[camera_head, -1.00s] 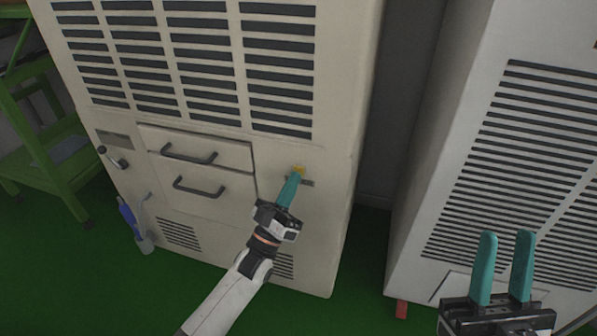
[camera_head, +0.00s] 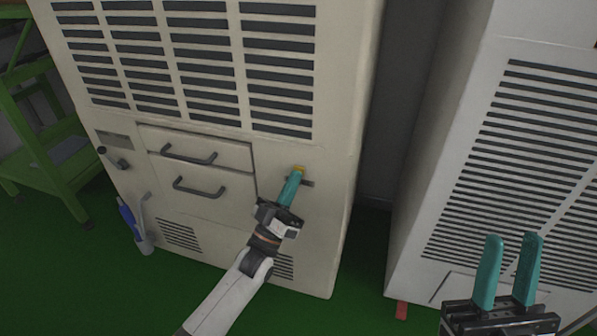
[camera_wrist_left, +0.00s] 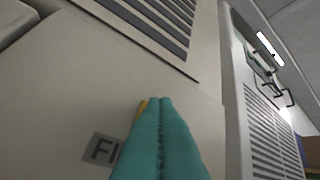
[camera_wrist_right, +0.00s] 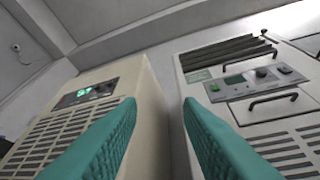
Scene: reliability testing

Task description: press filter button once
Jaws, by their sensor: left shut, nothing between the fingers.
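A small yellow button (camera_head: 299,169) sits on the lower right of the beige cabinet's front (camera_head: 335,180). My left gripper (camera_head: 297,174) is shut and empty, with its teal fingertips at the button, overlapping its lower edge. In the left wrist view the closed fingers (camera_wrist_left: 160,105) cover most of the button, and a yellow sliver (camera_wrist_left: 143,106) shows at their left. A label (camera_wrist_left: 102,148) beginning "FI" is partly hidden behind the fingers. Whether the tips touch or push the button I cannot tell. My right gripper (camera_head: 514,240) is open and empty at the lower right.
The cabinet has two drawers with dark handles (camera_head: 190,156) left of the button and vents above. A grey vented unit (camera_head: 440,200) stands to the right, across a narrow gap. A green rack (camera_head: 45,150) and a blue-and-white bottle (camera_head: 135,225) are at the left.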

